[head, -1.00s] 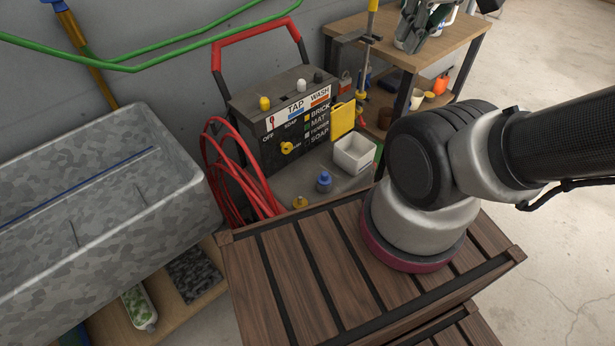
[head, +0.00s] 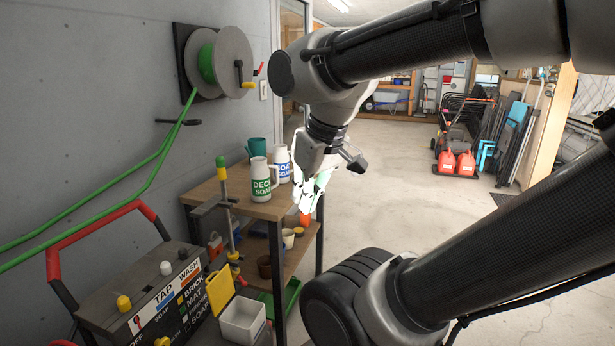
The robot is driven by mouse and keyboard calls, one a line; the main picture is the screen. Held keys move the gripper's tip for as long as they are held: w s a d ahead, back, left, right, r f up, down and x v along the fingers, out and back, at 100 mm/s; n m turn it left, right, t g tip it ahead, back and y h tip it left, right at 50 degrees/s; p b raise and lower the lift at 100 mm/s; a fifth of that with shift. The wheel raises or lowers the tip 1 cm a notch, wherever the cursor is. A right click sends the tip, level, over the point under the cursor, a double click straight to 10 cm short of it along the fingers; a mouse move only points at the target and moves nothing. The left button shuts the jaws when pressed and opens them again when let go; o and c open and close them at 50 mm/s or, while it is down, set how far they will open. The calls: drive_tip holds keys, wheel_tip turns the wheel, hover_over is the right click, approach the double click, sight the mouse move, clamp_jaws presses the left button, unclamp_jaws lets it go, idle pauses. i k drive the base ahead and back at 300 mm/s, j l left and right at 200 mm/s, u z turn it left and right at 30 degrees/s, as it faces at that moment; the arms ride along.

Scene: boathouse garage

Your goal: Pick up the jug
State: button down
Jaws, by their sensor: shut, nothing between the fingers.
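A white jug with a green label reading DECK SOAP (head: 262,181) stands upright on the wooden bench top (head: 232,203). A second white jug with a blue label (head: 282,168) stands just behind it to the right. My gripper (head: 311,192) points down at the bench's right edge, to the right of both jugs. It is shut and holds nothing. A white and green shape shows around its finger end; I cannot tell whether it is part of the fingers or something behind them. The gripper looks apart from the DECK SOAP jug.
A teal mug (head: 256,148) stands behind the jugs. A hose reel (head: 222,62) hangs on the wall. A wash machine (head: 150,295) stands at the front left. Open floor (head: 400,200) lies to the right.

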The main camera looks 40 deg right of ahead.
sight(279, 158)
drive_tip(key=z, duration=0.9)
